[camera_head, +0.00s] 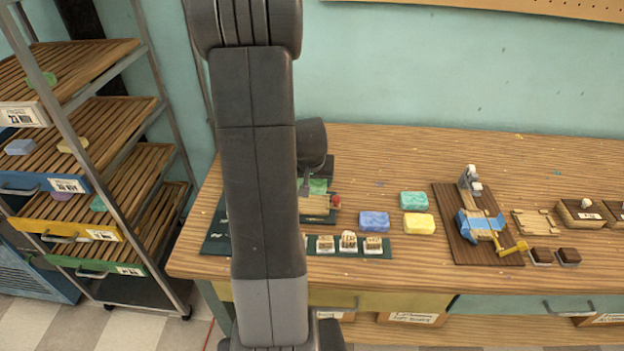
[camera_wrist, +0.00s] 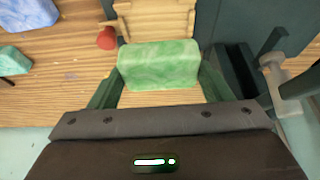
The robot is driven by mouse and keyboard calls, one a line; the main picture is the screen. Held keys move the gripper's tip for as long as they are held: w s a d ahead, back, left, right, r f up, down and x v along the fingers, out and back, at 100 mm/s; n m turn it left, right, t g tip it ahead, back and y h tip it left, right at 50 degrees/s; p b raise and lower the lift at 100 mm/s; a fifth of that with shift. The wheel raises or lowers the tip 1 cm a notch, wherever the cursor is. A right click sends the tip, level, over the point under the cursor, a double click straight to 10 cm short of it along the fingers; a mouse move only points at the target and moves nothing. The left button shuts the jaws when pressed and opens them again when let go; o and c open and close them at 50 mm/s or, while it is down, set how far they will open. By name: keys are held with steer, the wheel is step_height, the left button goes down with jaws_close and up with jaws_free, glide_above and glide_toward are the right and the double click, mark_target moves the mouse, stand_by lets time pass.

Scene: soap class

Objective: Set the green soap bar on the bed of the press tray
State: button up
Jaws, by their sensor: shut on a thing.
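The green soap bar (camera_wrist: 158,66) sits between the two dark green fingers of my gripper (camera_wrist: 161,74) in the wrist view, gripped on both sides. A pale wooden tray bed (camera_wrist: 155,20) with a red knob (camera_wrist: 106,39) at its side shows just beyond the bar. In the head view, the bar (camera_head: 319,186) shows in part below my gripper (camera_head: 306,188), at the back edge of the wooden bed (camera_head: 314,206), near the red knob (camera_head: 336,201). My arm hides the left of this station. I cannot tell whether the bar touches the bed.
Blue (camera_head: 374,221), yellow (camera_head: 419,224) and teal (camera_head: 413,201) soap bars lie to the right. Several small stamps (camera_head: 348,242) stand in front. A dark board (camera_head: 450,225) carries a device with a yellow handle. A slatted rack (camera_head: 120,170) stands left. Dark upright parts (camera_wrist: 237,75) stand close in the wrist view.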

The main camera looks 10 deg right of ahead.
mark_target(312, 205)
steer(key=shift+d+f+b, duration=0.1)
steer(key=shift+f+b, duration=1.15)
steer(key=shift+f, duration=0.75)
steer(key=shift+f+b, duration=0.7)
steer(key=shift+b, duration=0.1)
steer(key=shift+f+b, duration=0.5)
steer(key=shift+b, duration=0.45)
steer(key=o, duration=0.9)
steer(key=shift+o, duration=1)
